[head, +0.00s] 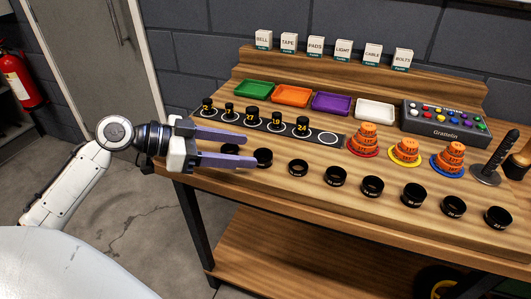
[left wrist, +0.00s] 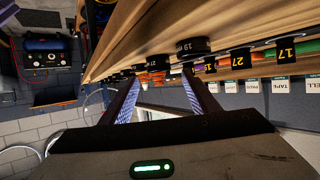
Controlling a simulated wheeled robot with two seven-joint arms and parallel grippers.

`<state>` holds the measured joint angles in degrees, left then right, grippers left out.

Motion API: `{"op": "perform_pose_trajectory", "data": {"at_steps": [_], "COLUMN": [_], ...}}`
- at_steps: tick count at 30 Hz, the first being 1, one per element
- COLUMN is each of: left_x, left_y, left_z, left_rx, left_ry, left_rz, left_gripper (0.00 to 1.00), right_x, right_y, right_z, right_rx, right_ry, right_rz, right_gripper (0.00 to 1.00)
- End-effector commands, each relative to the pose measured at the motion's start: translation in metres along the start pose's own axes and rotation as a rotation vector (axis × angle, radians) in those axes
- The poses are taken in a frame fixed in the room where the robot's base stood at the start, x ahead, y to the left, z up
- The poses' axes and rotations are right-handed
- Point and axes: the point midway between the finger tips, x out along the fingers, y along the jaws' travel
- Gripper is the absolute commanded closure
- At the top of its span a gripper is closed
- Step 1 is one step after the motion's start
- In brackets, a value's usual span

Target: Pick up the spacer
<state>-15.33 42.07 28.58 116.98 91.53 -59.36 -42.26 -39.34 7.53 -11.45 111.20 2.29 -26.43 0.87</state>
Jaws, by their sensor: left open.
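Several short black ring-shaped spacers stand in a row along the front of the bench. The leftmost spacer (head: 229,150) shows between the fingers of my left gripper (head: 250,149), partly hidden by them. The second spacer (head: 263,157) is just beyond the lower fingertip; I cannot tell whether they touch. My left gripper is open, with its purple-grey fingers pointing right over the bench's left end. In the left wrist view the open fingers (left wrist: 160,78) reach toward the bench edge, and a black spacer marked 19 (left wrist: 193,46) is near the right fingertip. My right gripper is not in view.
Behind the row, a black rail (head: 318,135) holds several numbered black pieces. Green (head: 254,89), orange (head: 291,95), purple (head: 331,103) and white (head: 374,111) trays lie farther back. Orange stacks (head: 364,139) and a grey box (head: 445,123) stand right.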

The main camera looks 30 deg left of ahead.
Motion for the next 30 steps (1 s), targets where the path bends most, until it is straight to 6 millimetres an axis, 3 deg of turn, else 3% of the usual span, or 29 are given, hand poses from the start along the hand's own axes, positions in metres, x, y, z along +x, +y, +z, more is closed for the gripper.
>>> {"op": "perform_pose_trajectory", "data": {"at_steps": [8,15,24,30], "left_x": [0.024,0.058,0.064,0.064], "left_y": [0.000,0.001,0.001,0.001], "left_z": [-0.001,0.001,0.003,0.003], "left_rx": [0.000,-0.002,-0.001,-0.001], "left_ry": [0.002,0.002,-0.001,-0.001], "left_rz": [0.000,-0.001,-0.001,-0.001], "left_gripper": [0.45,0.45,0.45,0.77], "right_x": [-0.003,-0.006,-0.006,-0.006], "right_y": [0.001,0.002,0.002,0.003], "right_z": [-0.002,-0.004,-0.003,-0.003], "right_rx": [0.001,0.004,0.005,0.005], "right_ry": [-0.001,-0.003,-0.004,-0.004], "right_rz": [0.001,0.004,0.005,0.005], "right_gripper": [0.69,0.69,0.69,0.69]}}
